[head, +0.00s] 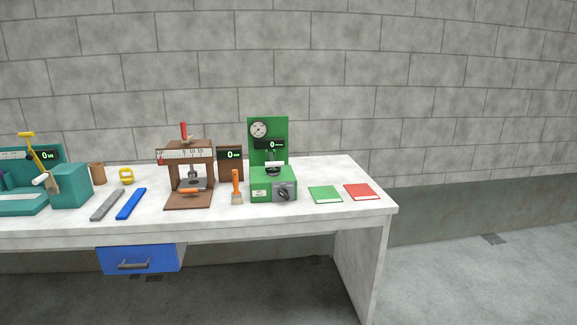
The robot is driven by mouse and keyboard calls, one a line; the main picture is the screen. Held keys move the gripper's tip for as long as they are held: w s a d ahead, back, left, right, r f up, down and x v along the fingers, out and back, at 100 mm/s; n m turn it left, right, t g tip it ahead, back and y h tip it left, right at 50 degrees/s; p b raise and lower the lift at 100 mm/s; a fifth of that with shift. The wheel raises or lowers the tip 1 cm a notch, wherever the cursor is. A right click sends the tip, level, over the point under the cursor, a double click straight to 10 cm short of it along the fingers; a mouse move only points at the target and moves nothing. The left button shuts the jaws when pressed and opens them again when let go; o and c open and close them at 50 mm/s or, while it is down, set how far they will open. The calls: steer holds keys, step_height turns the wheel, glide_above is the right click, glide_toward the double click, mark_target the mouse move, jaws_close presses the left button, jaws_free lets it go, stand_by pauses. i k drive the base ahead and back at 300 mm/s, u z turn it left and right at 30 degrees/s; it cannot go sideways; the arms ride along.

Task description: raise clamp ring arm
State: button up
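No part is plainly marked as a clamp ring arm, and I cannot tell which one it is. A teal machine (68,192) at the far left is cut off by the picture edge. It carries a tilted lever with a yellow handle (27,134) and a small white cylinder. A brown press-like frame (189,203) has an upright red handle (183,131) and a white scale. A green device (268,124) has a round dial, a dark display, a pale horizontal bar (275,164) above its base and a dark knob. My gripper is not in view.
The white bench (365,208) also holds a brown cup (97,173), a yellow object (126,176), grey and blue bars (131,204), a brush (237,187), and green (325,194) and red books (362,191). A blue drawer (140,258) hangs below. Floor to the right is clear.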

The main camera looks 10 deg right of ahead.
mark_target(273, 164)
steer(key=z, duration=0.1)
steer(key=k, duration=0.1)
steer(key=u, duration=0.25)
steer(key=i, duration=0.6)
steer(key=u, duration=0.3)
steer(key=k, duration=0.15)
steer(key=z, duration=2.9)
